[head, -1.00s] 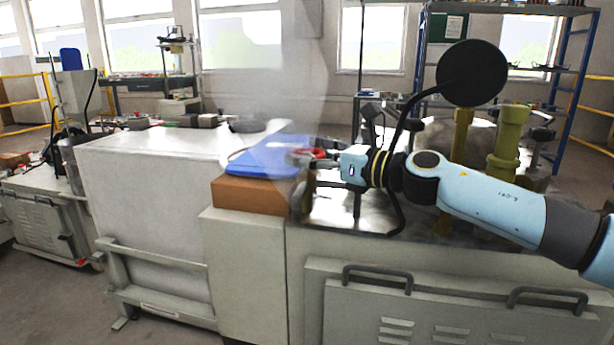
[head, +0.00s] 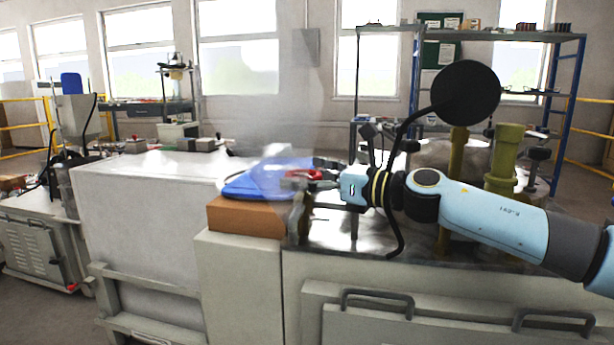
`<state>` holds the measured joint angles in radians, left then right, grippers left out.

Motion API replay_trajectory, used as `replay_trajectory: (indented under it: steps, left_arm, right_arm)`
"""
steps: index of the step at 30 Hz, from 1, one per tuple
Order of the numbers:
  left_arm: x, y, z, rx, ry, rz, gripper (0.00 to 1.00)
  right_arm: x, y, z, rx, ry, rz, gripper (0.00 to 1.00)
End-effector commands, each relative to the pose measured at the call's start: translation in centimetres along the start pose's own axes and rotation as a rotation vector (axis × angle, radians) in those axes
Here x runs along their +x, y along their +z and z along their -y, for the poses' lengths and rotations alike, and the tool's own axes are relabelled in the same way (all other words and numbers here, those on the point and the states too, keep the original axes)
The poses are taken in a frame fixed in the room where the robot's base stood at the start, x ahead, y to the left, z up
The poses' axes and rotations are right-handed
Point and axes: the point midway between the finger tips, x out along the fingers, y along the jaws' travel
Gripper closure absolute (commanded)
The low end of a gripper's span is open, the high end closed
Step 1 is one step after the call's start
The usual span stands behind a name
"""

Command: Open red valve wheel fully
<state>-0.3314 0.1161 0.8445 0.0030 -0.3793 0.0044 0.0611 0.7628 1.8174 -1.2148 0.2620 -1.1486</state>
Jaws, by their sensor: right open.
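The red valve wheel (head: 299,175) shows as a small red patch at the right edge of the blue tray, partly hidden by my right gripper. My right gripper (head: 318,175) comes in from the right and is open, with its dark fingers at the red wheel. I cannot tell whether the fingers touch it. A whitish haze, like steam or spray, rises around the wheel and blurs it. My left gripper is not in view.
The blue tray (head: 262,182) rests on a brown block (head: 246,217) on the grey cabinet. A round black disc (head: 466,95) on a bent stem and olive pipes (head: 503,157) stand by my right arm. A white box (head: 150,215) is at left.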

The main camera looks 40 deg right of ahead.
Motion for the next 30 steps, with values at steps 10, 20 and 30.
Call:
replay_trajectory:
  steps: [10,20,30]
  left_arm:
    - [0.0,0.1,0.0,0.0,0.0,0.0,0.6]
    - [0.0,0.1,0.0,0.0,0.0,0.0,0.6]
    - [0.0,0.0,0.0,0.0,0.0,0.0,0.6]
  right_arm:
    - [0.0,2.3,0.0,-0.007,0.001,0.001,0.07]
    - [-0.1,7.5,0.0,-0.01,0.001,0.0,0.07]
    - [-0.1,9.9,0.0,-0.002,-0.001,0.0,0.07]
